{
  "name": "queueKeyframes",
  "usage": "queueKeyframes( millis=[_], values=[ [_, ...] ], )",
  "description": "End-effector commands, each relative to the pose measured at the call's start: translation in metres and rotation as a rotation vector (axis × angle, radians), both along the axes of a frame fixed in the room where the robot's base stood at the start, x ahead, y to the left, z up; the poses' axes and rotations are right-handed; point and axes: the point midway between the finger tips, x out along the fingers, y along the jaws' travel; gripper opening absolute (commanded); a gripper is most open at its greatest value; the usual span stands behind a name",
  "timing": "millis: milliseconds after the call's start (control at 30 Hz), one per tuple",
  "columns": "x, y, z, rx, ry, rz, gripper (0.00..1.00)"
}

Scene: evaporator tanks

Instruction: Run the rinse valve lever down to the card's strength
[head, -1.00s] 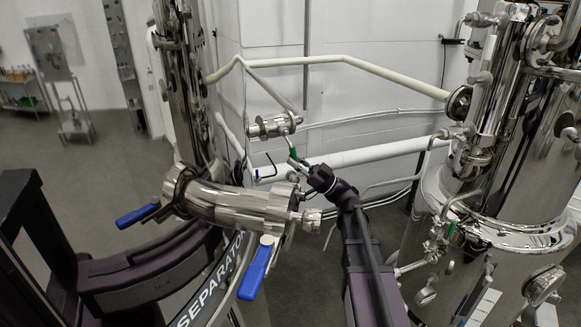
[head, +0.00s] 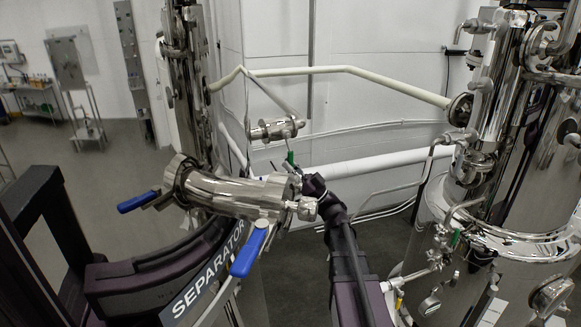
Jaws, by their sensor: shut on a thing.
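A small lever with a green grip (head: 290,158) shows at mid-picture, below a short steel valve body (head: 276,129) on a thin pipe. My gripper (head: 294,168) is shut on this green lever, its wrist reaching up from the lower right. The fingers are small and partly hidden behind the thick steel separator pipe, so the exact grip is hard to see. I cannot tell the lever's exact angle. No readable card with a strength shows.
Two blue-handled levers, one at left (head: 139,201) and one lower (head: 249,249), hang by the steel separator pipe (head: 225,190) close to my arm. A steel tank (head: 535,185) with gauges and small valves stands at right. A SEPARATOR sign (head: 208,272) is at lower left.

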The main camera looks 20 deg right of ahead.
Motion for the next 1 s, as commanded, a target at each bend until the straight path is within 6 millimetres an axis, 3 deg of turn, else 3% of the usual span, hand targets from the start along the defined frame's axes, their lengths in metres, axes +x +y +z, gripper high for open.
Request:
queueKeyframes(
  millis=[100, 133, 200, 233, 733, 1000],
  values=[
    [-0.002, 0.0, -0.001, -0.008, -0.001, 0.002, 0.0],
    [-0.002, 0.0, -0.001, -0.008, -0.001, 0.002, 0.31],
    [-0.002, -0.001, -0.001, -0.007, -0.002, 0.001, 0.52],
    [-0.002, -0.001, -0.001, -0.007, -0.002, -0.001, 0.58],
    [0.001, 0.001, -0.007, -0.022, 0.009, 0.007, 0.58],
    [0.003, 0.037, -0.035, -0.147, 0.101, 0.101, 0.58]
  ],
)
